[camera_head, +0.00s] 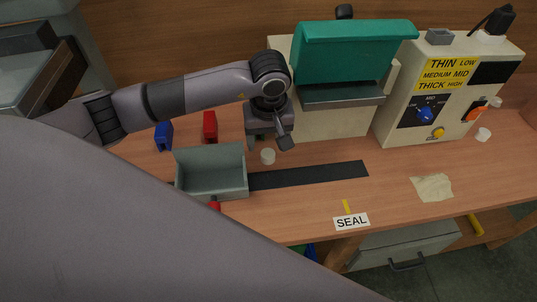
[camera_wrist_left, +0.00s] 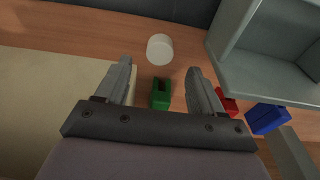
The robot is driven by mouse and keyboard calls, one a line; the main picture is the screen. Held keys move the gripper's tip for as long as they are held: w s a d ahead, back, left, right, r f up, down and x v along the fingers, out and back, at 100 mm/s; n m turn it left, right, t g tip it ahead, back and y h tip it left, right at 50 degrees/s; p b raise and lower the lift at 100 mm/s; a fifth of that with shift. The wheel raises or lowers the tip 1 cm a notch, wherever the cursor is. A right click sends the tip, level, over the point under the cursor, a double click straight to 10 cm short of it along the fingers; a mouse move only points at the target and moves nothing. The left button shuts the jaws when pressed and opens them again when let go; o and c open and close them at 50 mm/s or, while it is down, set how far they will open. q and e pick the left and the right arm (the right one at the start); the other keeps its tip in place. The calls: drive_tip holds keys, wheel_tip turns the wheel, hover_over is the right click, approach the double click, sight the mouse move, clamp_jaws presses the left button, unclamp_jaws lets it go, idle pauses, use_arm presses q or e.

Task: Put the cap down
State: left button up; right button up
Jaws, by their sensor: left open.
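A small white cap (camera_head: 268,156) stands on the wooden table, just right of the grey bin and behind the dark strip. It also shows in the left wrist view (camera_wrist_left: 160,48), just beyond the gap between my fingertips and apart from both. My left gripper (camera_head: 270,143) is open and empty, close to the cap on its far side; the wrist view shows its two fingers (camera_wrist_left: 159,68) spread. A second white cap-like piece (camera_head: 483,134) lies at the right, by the control box. My right gripper is not in view.
A grey open bin (camera_head: 211,196) stands left of the cap. A green block (camera_wrist_left: 160,94) lies below my fingers. Blue (camera_head: 163,136) and red (camera_head: 210,126) blocks stand behind the bin. The teal-topped machine (camera_head: 350,55) is close behind my gripper. Table right of the strip (camera_head: 310,175) is mostly clear.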

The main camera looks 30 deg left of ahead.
sight(268, 153)
use_arm(q)
drive_tip(key=shift+f, duration=2)
drive_tip(key=c, duration=1.2)
drive_tip(key=shift+r, duration=0.1)
wheel_tip(268, 153, up, 28)
drive_tip(key=p, duration=0.1)
drive_tip(key=shift+p, duration=0.35)
